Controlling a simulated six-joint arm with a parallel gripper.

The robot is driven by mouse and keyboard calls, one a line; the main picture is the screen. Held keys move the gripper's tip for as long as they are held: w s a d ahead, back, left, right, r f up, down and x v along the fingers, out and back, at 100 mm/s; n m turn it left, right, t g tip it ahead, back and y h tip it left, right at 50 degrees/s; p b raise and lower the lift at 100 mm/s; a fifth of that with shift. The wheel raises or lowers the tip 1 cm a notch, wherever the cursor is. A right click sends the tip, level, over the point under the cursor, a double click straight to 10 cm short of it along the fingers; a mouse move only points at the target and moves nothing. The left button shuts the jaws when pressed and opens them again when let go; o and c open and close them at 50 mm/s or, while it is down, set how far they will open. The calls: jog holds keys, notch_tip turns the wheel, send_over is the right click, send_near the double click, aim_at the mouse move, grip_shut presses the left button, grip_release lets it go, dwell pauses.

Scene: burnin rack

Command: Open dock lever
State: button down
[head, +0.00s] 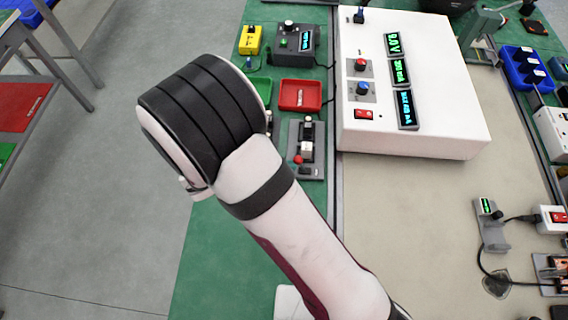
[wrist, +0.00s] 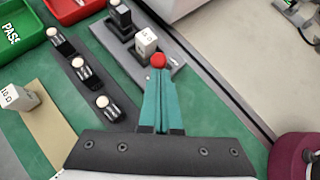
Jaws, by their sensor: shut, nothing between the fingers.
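The dock (head: 308,165) is a grey plate on the green bench, left of the white instrument box; it also shows in the wrist view (wrist: 178,62). It carries a white labelled block (wrist: 146,42) and a black block (wrist: 121,20). The lever's red ball knob (head: 298,160) is at the dock's left side in the head view. In the wrist view the knob (wrist: 158,61) appears right at the tips of my gripper (wrist: 160,72). My teal fingers are closed together and hold nothing. Contact with the knob cannot be told. My arm hides the gripper in the head view.
A dark strip (wrist: 72,62) holds several small pale-topped parts left of my fingers. A white labelled block (wrist: 18,97) stands on a tan strip. A red tray (head: 312,96) lies beyond the dock. The tall white instrument box (head: 415,140) stands to the right.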

aim_at(302, 165)
jog(key=shift+d+r, duration=0.35)
jog(key=shift+d, duration=0.25)
jog(key=shift+d+r, duration=0.15)
jog(key=shift+d, duration=0.45)
jog(key=shift+d+r, duration=0.15)
jog(key=shift+d, duration=0.4)
jog(key=shift+r, duration=0.1)
jog(key=shift+r, duration=0.75)
jog(key=s+a+r, duration=0.3)
jog(key=s+r, duration=0.4)
jog(key=r, duration=0.3)
jog(key=shift+s, duration=0.4)
